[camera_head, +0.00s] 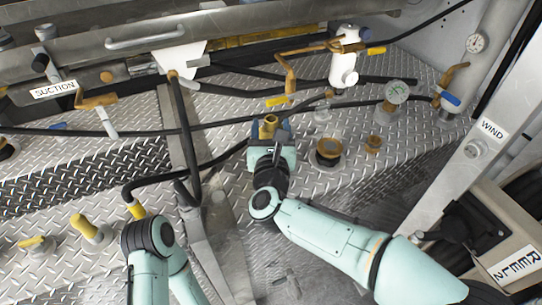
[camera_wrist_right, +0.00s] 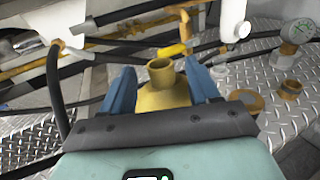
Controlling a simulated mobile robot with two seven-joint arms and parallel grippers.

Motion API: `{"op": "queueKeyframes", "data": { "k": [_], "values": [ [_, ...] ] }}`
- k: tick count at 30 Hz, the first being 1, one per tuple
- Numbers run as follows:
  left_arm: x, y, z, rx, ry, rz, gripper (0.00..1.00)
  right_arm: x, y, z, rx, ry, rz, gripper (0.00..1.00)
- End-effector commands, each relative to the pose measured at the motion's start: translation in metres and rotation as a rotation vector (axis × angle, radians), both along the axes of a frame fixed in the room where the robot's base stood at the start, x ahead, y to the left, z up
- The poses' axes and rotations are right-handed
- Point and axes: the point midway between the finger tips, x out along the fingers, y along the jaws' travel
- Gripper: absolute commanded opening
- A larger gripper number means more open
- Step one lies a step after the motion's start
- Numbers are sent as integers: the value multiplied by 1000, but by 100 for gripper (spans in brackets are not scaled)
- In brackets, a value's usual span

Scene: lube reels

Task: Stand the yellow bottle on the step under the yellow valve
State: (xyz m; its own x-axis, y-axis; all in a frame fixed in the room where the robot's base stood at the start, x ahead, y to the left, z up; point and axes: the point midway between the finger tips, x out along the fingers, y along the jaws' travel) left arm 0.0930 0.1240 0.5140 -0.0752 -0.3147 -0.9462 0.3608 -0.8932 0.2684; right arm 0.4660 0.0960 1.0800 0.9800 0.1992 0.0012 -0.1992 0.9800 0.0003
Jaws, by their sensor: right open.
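The yellow bottle (camera_head: 267,128) stands roughly upright on the diamond-plate step (camera_head: 225,118), its round open neck facing up. My right gripper (camera_head: 271,126) is open around it, with one blue finger on each side. In the right wrist view the bottle (camera_wrist_right: 163,93) sits between the open fingers (camera_wrist_right: 160,70), with small gaps beside its neck; contact lower down is hidden. The yellow valve handle (camera_head: 277,101) is just behind the bottle, on a brass pipe; it also shows in the wrist view (camera_wrist_right: 172,50). My left gripper is not in view; only part of its arm shows.
Black hoses (camera_head: 185,135) cross on the left.

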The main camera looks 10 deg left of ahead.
Motion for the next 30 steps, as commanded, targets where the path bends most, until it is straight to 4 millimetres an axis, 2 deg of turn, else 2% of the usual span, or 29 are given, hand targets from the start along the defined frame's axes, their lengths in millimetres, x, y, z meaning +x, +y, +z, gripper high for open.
{"op": "queueKeyframes", "data": {
  "k": [3, 6, 14, 20, 30],
  "values": [
    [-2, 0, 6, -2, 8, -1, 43, 19, 3, 1, -1, 0, 0, 61],
    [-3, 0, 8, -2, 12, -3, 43, 28, 6, 1, -1, 0, 1, 61],
    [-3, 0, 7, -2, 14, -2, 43, 31, 6, 0, 0, 0, 0, 61],
    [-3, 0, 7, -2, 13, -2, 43, 31, 6, 0, 0, 0, 1, 0],
    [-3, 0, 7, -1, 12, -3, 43, 31, 6, 0, 0, 0, 0, 0]
  ]
}}
